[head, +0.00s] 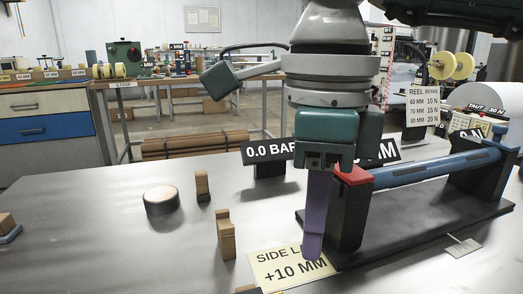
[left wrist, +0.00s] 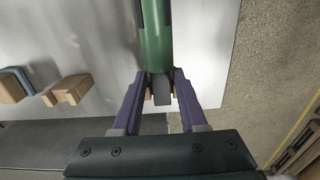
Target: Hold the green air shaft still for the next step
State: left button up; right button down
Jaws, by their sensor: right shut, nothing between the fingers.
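The green air shaft (left wrist: 156,40) runs up from the fingertips in the left wrist view, with a dark grey end piece (left wrist: 161,90) between the fingers. The shaft's far end is cut off by the frame. Neither the green shaft nor my left gripper shows in the head view. My right gripper (head: 314,252) points down in the head view, shut and empty, beside the red-topped post of the black stand.
A blue shaft (head: 430,168) lies across the black stand (head: 420,225). A "+10 MM" card (head: 290,270) lies below my right gripper. Wooden blocks (head: 226,238) and a round puck (head: 161,201) stand on the grey table, whose left part is mostly clear.

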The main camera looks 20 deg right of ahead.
pick_arm(q)
jog(key=shift+o, duration=1.4)
